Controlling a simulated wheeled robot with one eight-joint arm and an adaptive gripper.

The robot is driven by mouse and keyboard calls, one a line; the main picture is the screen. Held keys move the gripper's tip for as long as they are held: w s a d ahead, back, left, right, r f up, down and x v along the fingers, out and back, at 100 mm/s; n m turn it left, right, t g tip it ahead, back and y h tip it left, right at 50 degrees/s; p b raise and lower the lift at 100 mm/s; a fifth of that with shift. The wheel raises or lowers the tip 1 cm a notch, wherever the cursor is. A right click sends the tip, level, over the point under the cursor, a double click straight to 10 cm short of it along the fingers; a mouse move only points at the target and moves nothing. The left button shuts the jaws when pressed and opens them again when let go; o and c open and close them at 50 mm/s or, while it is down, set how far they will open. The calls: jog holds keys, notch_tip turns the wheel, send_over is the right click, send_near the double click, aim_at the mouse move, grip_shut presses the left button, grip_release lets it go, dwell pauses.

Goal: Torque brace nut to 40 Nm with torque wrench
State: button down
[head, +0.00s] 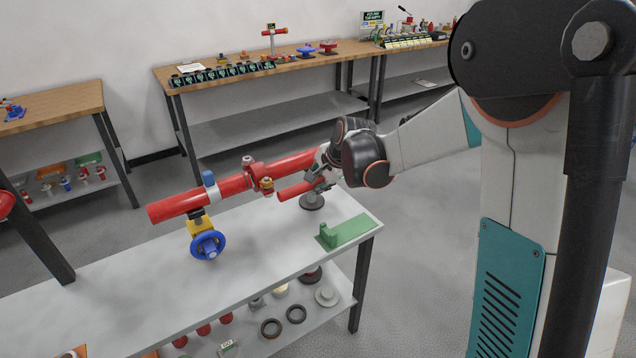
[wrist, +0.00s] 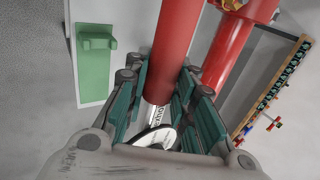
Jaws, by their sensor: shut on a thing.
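My gripper (head: 318,183) is shut on a red tubular tool, which I take to be the torque wrench (head: 295,190). In the wrist view the wrench (wrist: 174,50) lies between the teal-padded fingers (wrist: 168,112). A brass-coloured fitting (head: 267,185) sits at the pipe's front, near the wrench's far end. I cannot tell whether they touch, or whether this is the brace nut.
A green holder (head: 345,231) stands empty at the bench's right end. The grey bench top (head: 130,265) is clear at left. Rings and fittings fill the shelf below.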

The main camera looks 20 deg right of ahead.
jog(key=shift+r+p, duration=1.15)
jog(key=shift+r, duration=0.7)
